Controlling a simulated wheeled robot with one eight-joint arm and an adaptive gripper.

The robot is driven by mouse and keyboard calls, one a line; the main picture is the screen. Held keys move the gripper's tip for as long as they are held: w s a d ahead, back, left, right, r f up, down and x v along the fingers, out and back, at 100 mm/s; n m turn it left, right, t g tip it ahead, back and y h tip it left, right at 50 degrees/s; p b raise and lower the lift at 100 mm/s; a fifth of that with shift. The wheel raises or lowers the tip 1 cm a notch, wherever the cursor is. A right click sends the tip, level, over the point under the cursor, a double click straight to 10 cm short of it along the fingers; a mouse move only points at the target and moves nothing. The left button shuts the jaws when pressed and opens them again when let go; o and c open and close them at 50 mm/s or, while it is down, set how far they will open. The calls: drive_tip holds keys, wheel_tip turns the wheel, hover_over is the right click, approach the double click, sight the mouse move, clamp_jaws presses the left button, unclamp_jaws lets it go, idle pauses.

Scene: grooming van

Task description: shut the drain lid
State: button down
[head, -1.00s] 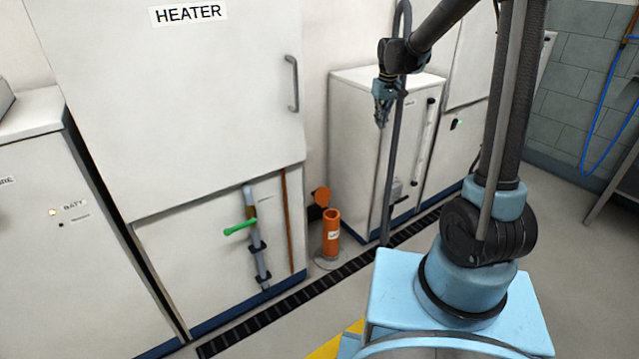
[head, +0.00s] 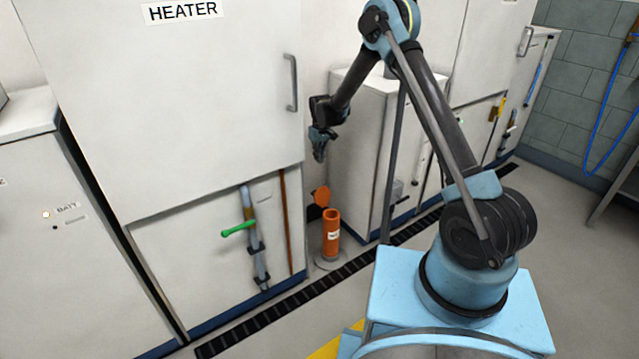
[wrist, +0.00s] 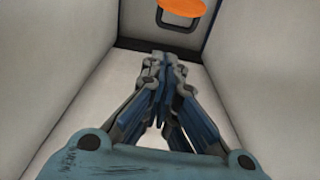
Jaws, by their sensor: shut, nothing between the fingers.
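The drain is an upright orange pipe (head: 331,236) with a white label, standing on a grey round base on the floor between two cabinets. Its round orange lid (head: 321,196) stands open, tilted up behind the pipe's mouth. The lid also shows as an orange disc at the top of the wrist view (wrist: 186,7). My gripper (head: 319,158) points down, above the lid and pipe and apart from both. Its fingers (wrist: 160,62) are shut with nothing between them. The pipe is not visible in the wrist view.
The heater cabinet (head: 170,100) stands to the left, with a pipe carrying a green-handled valve (head: 238,229) below it. A white cabinet (head: 362,150) stands close on the right. A dark floor grate (head: 290,304) runs past the pipe's base. The floor at right is open.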

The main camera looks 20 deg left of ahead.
wheel_tip(320, 180, down, 3)
drive_tip(key=a, duration=0.2)
hover_over(320, 196)
drive_tip(key=w+a, duration=0.2)
drive_tip(key=w, duration=0.3)
drive_tip(key=shift+s+f, duration=0.15)
drive_tip(key=shift+f, duration=2.05)
drive_tip(key=shift+s+f, duration=0.1)
drive_tip(key=shift+f, duration=2.1)
